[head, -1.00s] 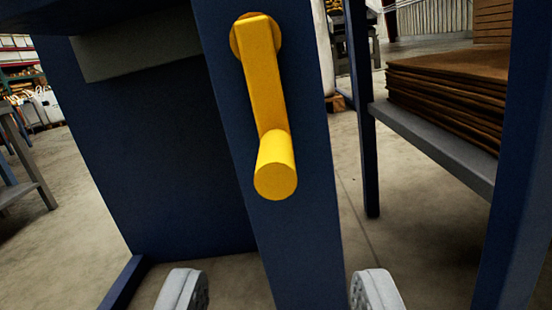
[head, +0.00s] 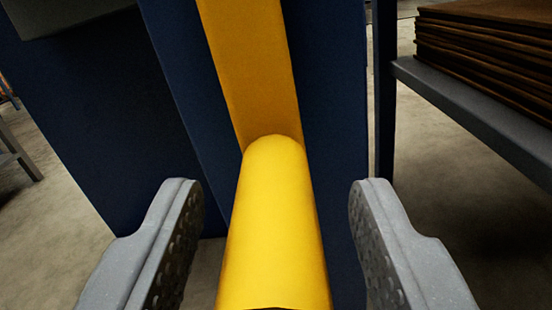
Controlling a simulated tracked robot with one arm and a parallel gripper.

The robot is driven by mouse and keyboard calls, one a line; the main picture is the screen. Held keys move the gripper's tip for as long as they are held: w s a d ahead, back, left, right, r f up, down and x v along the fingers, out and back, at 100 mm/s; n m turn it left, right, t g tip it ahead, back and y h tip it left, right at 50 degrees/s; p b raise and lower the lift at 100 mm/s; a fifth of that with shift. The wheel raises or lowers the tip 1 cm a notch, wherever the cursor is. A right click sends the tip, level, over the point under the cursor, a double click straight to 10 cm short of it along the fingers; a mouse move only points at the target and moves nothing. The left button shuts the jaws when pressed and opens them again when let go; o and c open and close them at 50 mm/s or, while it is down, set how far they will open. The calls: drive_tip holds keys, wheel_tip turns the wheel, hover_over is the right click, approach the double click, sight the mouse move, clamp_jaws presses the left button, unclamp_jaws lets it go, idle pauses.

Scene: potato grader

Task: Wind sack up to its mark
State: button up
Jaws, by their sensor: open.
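A yellow crank fills the middle of the head view. Its flat arm (head: 252,65) hangs down along a dark blue post (head: 335,90). Its round handle (head: 272,225) sticks out toward me from the arm's lower end. My gripper (head: 275,205) is open, with one grey padded finger on each side of the handle. The crank's pivot is above the picture's edge. No sack and no mark can be made out.
A grey shelf (head: 470,112) with a stack of brown flat sheets (head: 490,50) stands at the right. A dark blue panel (head: 90,120) is behind the crank at the left. Concrete floor (head: 440,225) shows at the right, below the shelf.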

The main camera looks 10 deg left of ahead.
drive_tip(key=shift+w, duration=0.3)
clamp_jaws()
drive_tip(key=shift+a, duration=0.1)
drive_tip(key=shift+d, duration=0.2)
